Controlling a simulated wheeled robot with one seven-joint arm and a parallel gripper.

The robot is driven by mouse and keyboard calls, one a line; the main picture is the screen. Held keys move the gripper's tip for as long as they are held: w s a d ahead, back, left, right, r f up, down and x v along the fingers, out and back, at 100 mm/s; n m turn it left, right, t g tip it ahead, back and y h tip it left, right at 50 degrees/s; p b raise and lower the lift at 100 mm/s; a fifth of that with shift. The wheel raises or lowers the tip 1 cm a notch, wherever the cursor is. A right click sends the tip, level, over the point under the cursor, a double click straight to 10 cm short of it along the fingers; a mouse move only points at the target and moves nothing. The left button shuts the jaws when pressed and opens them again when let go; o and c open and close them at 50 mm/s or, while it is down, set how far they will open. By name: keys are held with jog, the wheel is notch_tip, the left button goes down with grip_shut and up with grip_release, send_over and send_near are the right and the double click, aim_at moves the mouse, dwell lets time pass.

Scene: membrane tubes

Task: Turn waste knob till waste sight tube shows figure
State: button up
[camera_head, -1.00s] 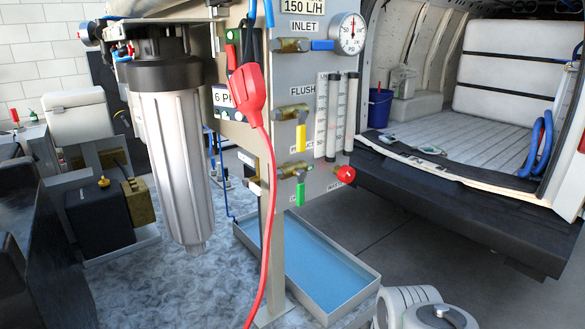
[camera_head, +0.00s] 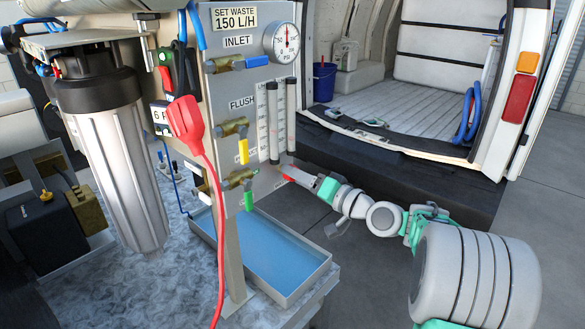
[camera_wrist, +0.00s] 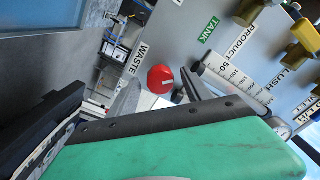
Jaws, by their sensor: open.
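The red waste knob (camera_wrist: 160,78) is in the wrist view, beside the WASTE label (camera_wrist: 137,60). My gripper (camera_wrist: 158,92) is open, with a fingertip to either side of the knob; whether they touch it I cannot tell. In the head view my gripper (camera_head: 308,179) is at the lower right edge of the panel, where a little of the red knob (camera_head: 287,178) shows. Two sight tubes with dark caps stand above it, a left one (camera_head: 272,122) and a right one (camera_head: 291,115). Their readings are too small to tell. The sign (camera_head: 235,18) reads SET WASTE 150 L/H.
The panel carries brass valves with blue (camera_head: 257,62), yellow (camera_head: 243,151) and green (camera_head: 249,200) handles, plus a pressure gauge (camera_head: 283,43). A red plug and cable (camera_head: 186,119) hang in front. A tray of blue liquid (camera_head: 285,300) lies below; an open van stands behind.

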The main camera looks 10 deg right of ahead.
jog(key=shift+x, duration=1.1)
grip_shut()
